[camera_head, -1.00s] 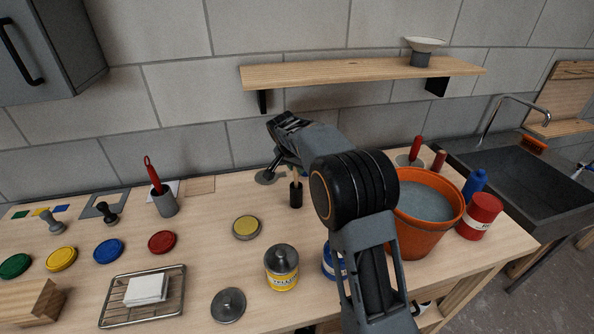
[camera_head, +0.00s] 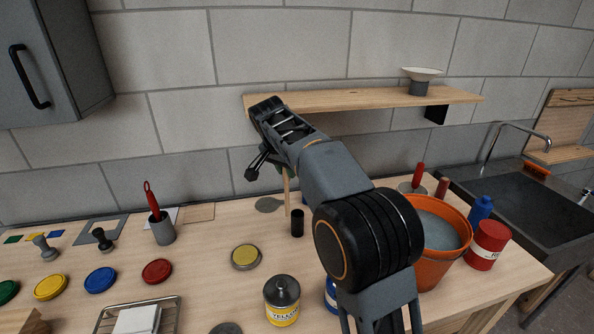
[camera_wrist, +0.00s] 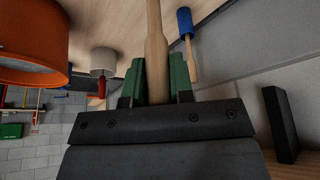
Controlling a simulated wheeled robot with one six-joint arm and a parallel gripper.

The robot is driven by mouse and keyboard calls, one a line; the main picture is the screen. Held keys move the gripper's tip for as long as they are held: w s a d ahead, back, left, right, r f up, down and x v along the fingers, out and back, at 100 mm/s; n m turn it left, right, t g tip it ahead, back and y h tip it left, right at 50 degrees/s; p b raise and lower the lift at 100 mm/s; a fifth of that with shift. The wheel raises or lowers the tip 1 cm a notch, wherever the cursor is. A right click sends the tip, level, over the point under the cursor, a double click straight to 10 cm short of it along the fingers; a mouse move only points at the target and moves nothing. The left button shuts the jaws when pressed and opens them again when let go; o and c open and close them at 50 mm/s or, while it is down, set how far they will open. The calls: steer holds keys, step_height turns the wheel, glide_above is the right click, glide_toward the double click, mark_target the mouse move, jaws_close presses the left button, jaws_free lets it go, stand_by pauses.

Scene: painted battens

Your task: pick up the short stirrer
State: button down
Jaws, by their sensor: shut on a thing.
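The short stirrer is a pale wooden stick (camera_head: 287,196) that hangs roughly upright below my gripper (camera_head: 287,173) in the head view. In the wrist view the stirrer (camera_wrist: 155,45) runs between the green finger pads of my gripper (camera_wrist: 157,84), which is shut on it. My arm hides part of the gripper there.
An orange bucket (camera_head: 432,272) stands right of my arm. A wooden shelf (camera_head: 350,98) is on the wall close behind my gripper. A grey cup with a red-handled tool (camera_head: 162,230), a yellow-topped disc (camera_head: 245,257) and a yellow-labelled can (camera_head: 282,300) stand on the bench.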

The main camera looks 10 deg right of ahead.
steer(key=s+a+b, duration=0.2)
steer(key=s+a, duration=0.6)
steer(key=shift+s+a+b, duration=0.35)
stand_by(0.4)
